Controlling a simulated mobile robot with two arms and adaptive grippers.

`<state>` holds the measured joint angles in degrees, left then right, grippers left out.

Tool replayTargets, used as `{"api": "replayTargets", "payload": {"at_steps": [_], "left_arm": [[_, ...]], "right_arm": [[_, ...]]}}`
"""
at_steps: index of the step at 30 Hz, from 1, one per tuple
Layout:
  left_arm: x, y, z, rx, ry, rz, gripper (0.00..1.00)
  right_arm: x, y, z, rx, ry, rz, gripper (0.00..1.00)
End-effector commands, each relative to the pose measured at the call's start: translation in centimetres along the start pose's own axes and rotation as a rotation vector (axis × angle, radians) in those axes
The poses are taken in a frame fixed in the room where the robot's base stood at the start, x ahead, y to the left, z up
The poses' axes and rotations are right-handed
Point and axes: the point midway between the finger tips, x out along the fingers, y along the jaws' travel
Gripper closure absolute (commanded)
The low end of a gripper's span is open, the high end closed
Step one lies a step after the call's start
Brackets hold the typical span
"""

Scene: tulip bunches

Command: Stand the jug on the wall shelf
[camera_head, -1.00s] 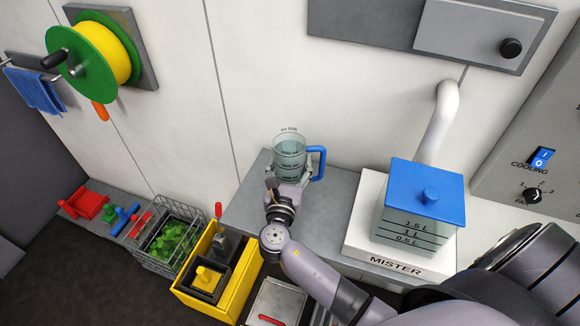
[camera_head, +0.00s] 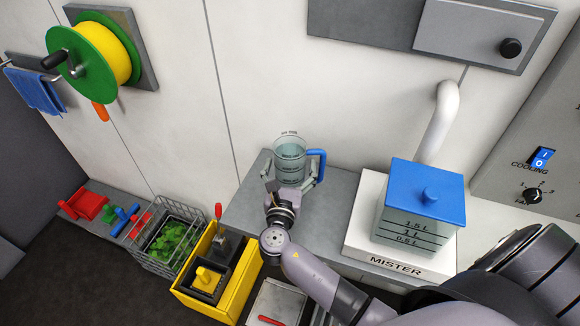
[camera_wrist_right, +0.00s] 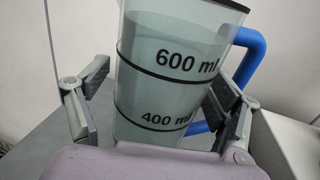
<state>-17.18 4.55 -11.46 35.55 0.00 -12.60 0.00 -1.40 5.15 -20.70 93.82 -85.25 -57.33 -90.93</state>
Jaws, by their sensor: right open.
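The clear jug (camera_head: 290,165) with a blue handle and black volume marks is upright over the grey wall shelf (camera_head: 245,205), near the wall. It holds a pale liquid, and its handle points right. In the right wrist view the jug (camera_wrist_right: 165,85) shows its 600 ml and 400 ml marks. My right gripper (camera_head: 293,182) is open, with one finger on each side of the jug. In the right wrist view a gap shows by the left finger; the right finger is close to the handle. The jug's base is hidden behind my gripper. My left gripper is not in view.
The white mister (camera_head: 395,264) with its blue-lidded tank (camera_head: 422,205) stands right of the jug. A yellow box (camera_head: 222,290) and a wire basket of greens (camera_head: 168,240) are lower left. A hose reel (camera_head: 95,55) hangs on the wall. The shelf's left part is clear.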

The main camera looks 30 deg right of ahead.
Motion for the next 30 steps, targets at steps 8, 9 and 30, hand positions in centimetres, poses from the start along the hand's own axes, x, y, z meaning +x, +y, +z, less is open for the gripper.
{"api": "replayTargets", "payload": {"at_steps": [8,9,30], "left_arm": [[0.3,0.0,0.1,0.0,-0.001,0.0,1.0],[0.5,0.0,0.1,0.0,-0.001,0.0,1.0],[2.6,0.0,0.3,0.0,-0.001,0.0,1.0]], "right_arm": [[-1.5,0.0,-0.1,0.002,0.003,0.001,0.16],[-2.2,0.0,-0.1,0.002,0.002,0.001,0.16],[-12.1,0.0,0.2,0.001,0.0,0.0,0.16]]}}
